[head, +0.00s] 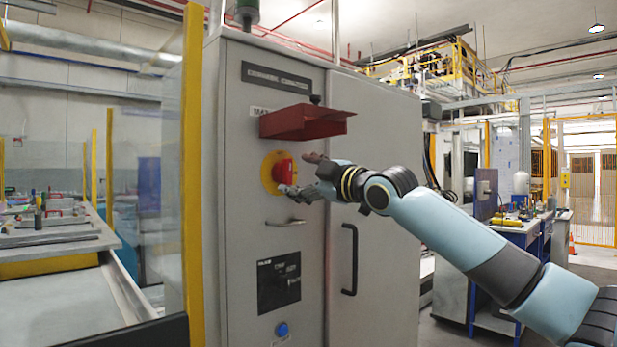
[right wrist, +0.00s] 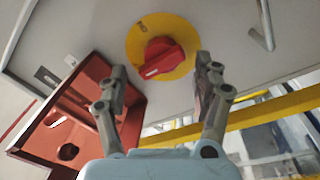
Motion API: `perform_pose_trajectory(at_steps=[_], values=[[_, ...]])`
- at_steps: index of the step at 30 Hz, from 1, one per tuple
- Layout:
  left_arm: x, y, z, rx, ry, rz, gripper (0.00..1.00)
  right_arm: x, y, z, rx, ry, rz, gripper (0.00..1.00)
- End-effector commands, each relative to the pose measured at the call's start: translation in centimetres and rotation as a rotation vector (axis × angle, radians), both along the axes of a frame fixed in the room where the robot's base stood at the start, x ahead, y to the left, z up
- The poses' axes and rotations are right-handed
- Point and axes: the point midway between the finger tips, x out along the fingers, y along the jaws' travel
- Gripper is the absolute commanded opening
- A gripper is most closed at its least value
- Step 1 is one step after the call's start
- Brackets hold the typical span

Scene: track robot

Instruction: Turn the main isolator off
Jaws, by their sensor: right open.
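The main isolator is a red rotary knob (head: 284,172) on a round yellow plate (head: 268,173), on the front of a grey cabinet (head: 236,190). In the right wrist view the red knob (right wrist: 162,58) shows on its yellow plate (right wrist: 140,35), with a pale mark along its handle. My right gripper (head: 298,174) is open, its fingers reaching toward the knob from the right. In the right wrist view the knob lies ahead, between and beyond the two fingertips (right wrist: 160,78). Nothing is between the fingers that I can tell as gripped. My left gripper is not seen.
A red box-like cover (head: 300,122) juts out above the knob; it is close beside one finger in the right wrist view (right wrist: 70,120). Below are a small handle (head: 285,222), a long black door handle (head: 349,260) and a blue button (head: 282,329). A yellow post (head: 193,150) stands left.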

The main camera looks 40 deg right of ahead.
Motion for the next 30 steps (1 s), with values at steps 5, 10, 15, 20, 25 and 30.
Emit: perform_pose_trajectory(at_steps=[5,10,15,20,25,30], values=[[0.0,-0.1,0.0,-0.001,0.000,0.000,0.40,-2.5,-0.3,-0.2,-0.007,0.000,-0.002,0.67],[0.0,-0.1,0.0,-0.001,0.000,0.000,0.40,-3.6,-0.3,-0.3,-0.004,-0.002,0.001,0.67],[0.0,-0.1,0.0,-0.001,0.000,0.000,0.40,-3.9,-0.2,-0.2,-0.001,-0.005,0.003,0.67],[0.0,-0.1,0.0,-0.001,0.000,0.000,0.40,-3.9,-0.2,-0.2,0.000,-0.004,0.002,0.67],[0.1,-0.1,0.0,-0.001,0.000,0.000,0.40,-3.9,-0.2,-0.2,0.000,-0.004,0.002,0.67],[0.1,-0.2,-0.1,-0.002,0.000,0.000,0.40,-3.9,-0.2,-1.0,0.003,0.008,0.003,0.67]])
